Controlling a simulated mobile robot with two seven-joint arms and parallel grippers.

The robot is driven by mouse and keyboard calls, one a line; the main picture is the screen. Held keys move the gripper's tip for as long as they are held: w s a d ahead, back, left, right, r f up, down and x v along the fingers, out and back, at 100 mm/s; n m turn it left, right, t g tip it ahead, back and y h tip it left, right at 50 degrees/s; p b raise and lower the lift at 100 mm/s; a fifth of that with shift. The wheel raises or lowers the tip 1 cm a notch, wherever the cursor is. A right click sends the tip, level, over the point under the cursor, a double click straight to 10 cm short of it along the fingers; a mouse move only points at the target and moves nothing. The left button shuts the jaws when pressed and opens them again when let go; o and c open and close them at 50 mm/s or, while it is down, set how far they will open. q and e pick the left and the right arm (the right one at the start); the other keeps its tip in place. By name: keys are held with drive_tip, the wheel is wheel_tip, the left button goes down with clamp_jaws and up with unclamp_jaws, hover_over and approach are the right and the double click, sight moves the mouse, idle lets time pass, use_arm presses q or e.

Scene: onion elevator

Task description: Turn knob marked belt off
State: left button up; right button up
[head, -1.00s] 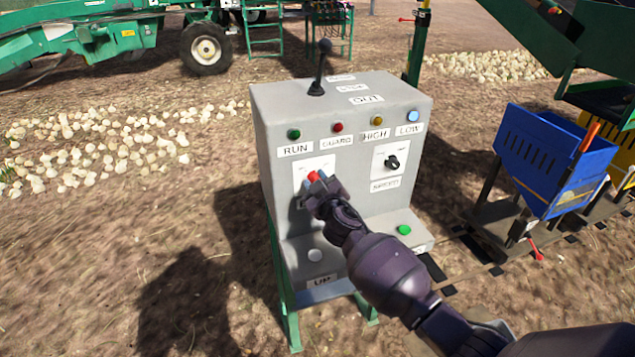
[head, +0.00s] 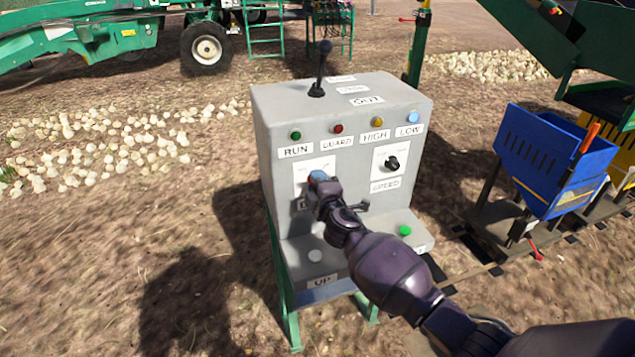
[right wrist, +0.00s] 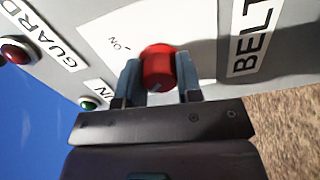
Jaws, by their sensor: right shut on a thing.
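The grey control box (head: 345,235) stands on green legs in the middle of the head view. The red belt knob (right wrist: 158,68) sits on a white plate on its front face, beside the label BELT (right wrist: 252,35) in the right wrist view. My right gripper (right wrist: 158,78) has one finger on each side of the red knob and is shut on it. In the head view my right gripper (head: 318,182) covers the knob and much of its label. An "ON" mark shows on the plate in the right wrist view. My left gripper is not in view.
A black speed knob (head: 391,163) is right of the belt plate. A black lever (head: 319,68) stands on top. A blue crate (head: 560,160) is at right.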

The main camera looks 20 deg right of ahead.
drive_tip(key=shift+n, duration=0.7)
drive_tip(key=o, duration=0.9)
drive_tip(key=shift+o, duration=0.2)
drive_tip(key=s, duration=1)
drive_tip(key=shift+s+d, duration=0.2)
drive_tip(key=shift+s, duration=0.2)
